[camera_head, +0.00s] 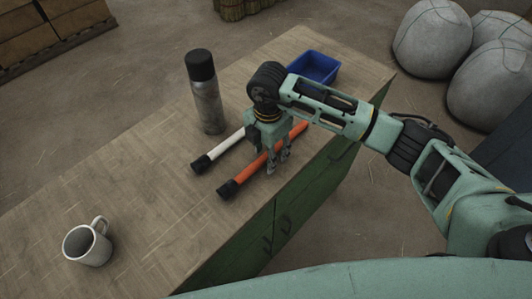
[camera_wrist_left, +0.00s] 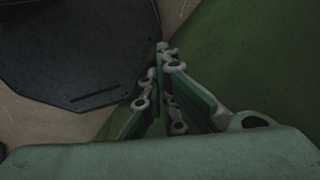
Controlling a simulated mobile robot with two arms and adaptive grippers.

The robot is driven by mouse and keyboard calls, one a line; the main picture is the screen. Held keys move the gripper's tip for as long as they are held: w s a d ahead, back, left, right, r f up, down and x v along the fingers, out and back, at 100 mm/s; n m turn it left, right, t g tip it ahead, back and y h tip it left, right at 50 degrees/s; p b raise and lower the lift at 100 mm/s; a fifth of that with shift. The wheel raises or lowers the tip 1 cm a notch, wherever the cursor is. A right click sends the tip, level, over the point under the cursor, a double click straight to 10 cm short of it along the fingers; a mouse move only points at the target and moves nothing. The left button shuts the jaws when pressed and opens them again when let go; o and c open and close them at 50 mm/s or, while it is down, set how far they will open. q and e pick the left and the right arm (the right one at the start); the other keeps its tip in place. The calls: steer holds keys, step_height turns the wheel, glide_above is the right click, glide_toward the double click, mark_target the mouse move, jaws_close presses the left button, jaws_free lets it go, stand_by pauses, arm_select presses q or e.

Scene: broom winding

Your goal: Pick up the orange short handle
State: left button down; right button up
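The orange short handle (camera_head: 248,171), with a black end cap, lies on the wooden table near its right edge. My right gripper (camera_head: 278,164) points down over the handle's middle, its fingers apart. They overlap the handle in the head view; I cannot tell whether it lies between them or touches them. The gripper hides part of the handle. My left gripper is outside the head view. In the left wrist view its fingers (camera_wrist_left: 168,58) appear close together at the far end, with nothing clearly between them; how far apart they are is unclear.
A white handle (camera_head: 226,150) with a black cap lies beside the orange one. A dark-capped spray can (camera_head: 207,101) stands behind. A blue bin (camera_head: 314,68) is at the table's far end. A white mug (camera_head: 88,246) stands front left. The table's middle left is clear.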

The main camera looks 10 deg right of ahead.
jaws_close()
stand_by(0.5)
